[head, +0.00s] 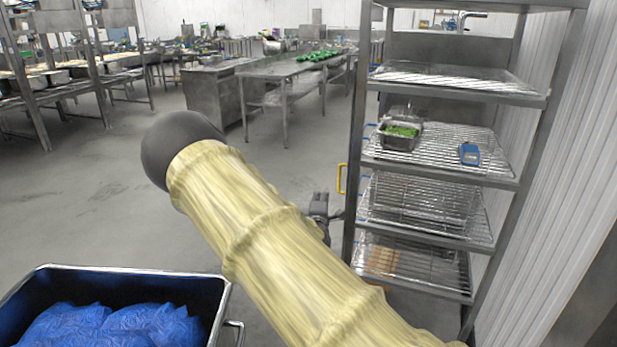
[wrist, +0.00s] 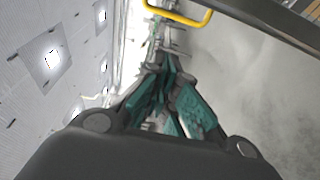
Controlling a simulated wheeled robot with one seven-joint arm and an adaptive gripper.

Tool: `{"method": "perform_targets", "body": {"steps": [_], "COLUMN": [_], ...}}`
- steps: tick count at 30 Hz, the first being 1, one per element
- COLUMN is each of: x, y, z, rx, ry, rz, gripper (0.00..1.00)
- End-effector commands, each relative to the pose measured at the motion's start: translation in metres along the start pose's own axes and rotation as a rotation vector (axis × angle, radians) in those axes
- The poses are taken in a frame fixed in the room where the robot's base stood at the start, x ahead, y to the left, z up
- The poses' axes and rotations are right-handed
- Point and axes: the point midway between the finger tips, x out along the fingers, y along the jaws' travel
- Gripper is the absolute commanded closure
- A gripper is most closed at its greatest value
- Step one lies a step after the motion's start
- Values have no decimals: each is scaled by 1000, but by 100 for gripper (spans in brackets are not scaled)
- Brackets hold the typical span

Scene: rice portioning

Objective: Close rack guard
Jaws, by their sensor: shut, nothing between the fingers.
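The steel rack (head: 362,130) stands at the right in the head view. A yellow handle (head: 341,180) sticks out from its left edge at mid height. I cannot clearly tell the guard panel apart from the rack's frame. My gripper (head: 320,208) is just left of that edge, slightly below the handle, partly hidden behind my sleeved arm. In the wrist view my gripper (wrist: 168,85) shows teal finger pads, shut and empty. The yellow handle (wrist: 182,16) is beyond the fingertips, beside a dark metal bar (wrist: 268,14). I cannot tell whether the fingertips touch anything.
The rack's wire shelves hold a metal pan of green food (head: 400,140) and a blue device (head: 469,153). A bin (head: 225,300) of blue bags stands at lower left. Steel tables (head: 285,70) are at the back. The floor between is clear. A ribbed wall is at the right.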

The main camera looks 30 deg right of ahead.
Motion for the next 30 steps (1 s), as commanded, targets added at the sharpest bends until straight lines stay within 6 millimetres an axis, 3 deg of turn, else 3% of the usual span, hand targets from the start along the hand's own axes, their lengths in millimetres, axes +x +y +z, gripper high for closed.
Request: {"method": "perform_targets", "body": {"steps": [8,23,30], "x": [19,101,120], "y": [2,3,3], "z": [0,2,22], "rx": [3,2,2], "ry": [-7,-6,-7], "rz": [6,5,4], "gripper": [100,100,100]}}
